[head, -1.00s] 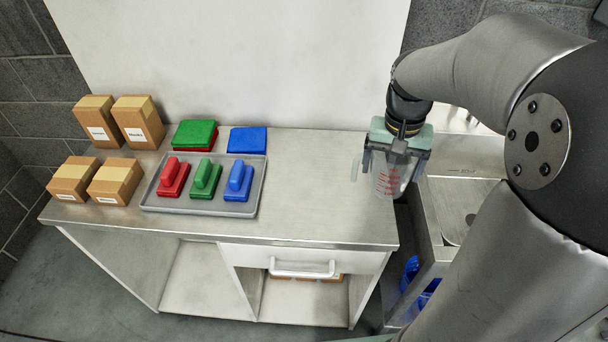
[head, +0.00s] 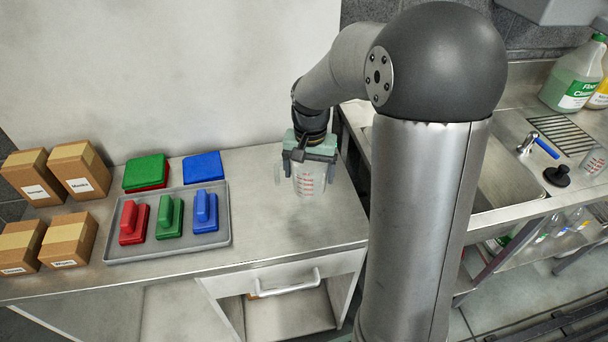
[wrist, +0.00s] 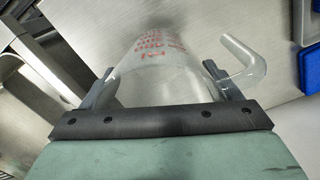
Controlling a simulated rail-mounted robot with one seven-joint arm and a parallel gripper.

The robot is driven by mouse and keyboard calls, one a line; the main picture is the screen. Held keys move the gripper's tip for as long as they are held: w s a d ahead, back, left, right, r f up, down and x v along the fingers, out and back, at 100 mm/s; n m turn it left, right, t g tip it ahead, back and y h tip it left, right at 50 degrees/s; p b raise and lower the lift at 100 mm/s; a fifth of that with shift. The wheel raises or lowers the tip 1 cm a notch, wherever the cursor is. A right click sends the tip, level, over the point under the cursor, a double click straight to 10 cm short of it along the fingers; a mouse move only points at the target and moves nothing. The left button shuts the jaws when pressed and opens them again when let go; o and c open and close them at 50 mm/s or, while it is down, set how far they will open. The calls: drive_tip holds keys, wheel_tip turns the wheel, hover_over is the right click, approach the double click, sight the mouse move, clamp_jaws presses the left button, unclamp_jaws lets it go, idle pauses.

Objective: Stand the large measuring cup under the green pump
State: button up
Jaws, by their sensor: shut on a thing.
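A clear measuring cup (head: 308,181) with red markings is held over the right end of the steel table. My gripper (head: 311,158) is shut on it, with a finger on either side. The wrist view shows the cup (wrist: 150,85) between the fingers, its clear handle sticking out to the right. A second clear cup with red markings (head: 593,161) stands by the sink at the far right.
A grey tray (head: 221,240) with red, green and blue handled blocks lies left on the table. Several cardboard boxes (head: 68,240) stand farther left. The sink counter (head: 520,212) at right holds a drain rack, tap and black plug. My arm hides part of it.

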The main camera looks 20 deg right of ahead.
drive_tip(key=shift+w+a+f, duration=0.2)
drive_tip(key=shift+w+f, duration=0.2)
drive_tip(key=shift+f, duration=0.05)
drive_tip(key=shift+w+f, duration=0.2)
drive_tip(key=shift+f, duration=1.55)
drive_tip(key=shift+f, duration=0.1)
